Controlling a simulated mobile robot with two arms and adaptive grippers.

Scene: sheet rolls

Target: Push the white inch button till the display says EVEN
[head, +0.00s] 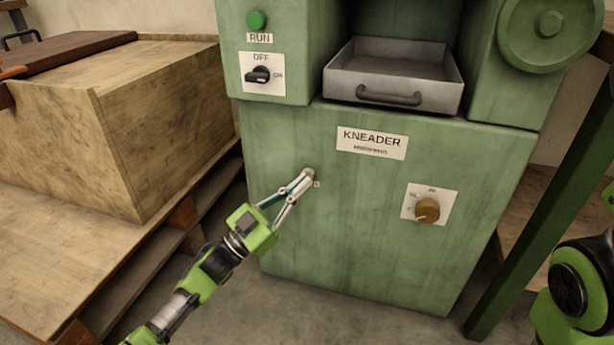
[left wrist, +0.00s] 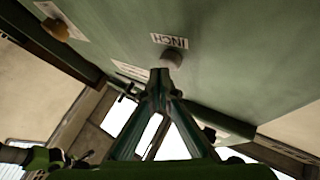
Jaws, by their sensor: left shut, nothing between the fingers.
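The inch button (left wrist: 172,57) is a small round pale grey-white knob on the green kneader front (head: 330,240), beside a label reading INCH (left wrist: 169,41). My left gripper (head: 307,175) is shut and empty. Its fingertips are at the button in the head view and mostly cover it. In the left wrist view the fingertips (left wrist: 164,78) overlap the button's lower edge; I cannot tell whether they touch it or how far it is pressed. No display with readable EVEN text shows. My right gripper is not in view.
The kneader has a green RUN button (head: 257,20), an OFF/ON switch (head: 261,75), a dial with a brown knob (head: 427,210) and a metal tray (head: 395,72). A wooden crate (head: 160,125) on a pallet stands at left. A green post (head: 545,180) rises at right.

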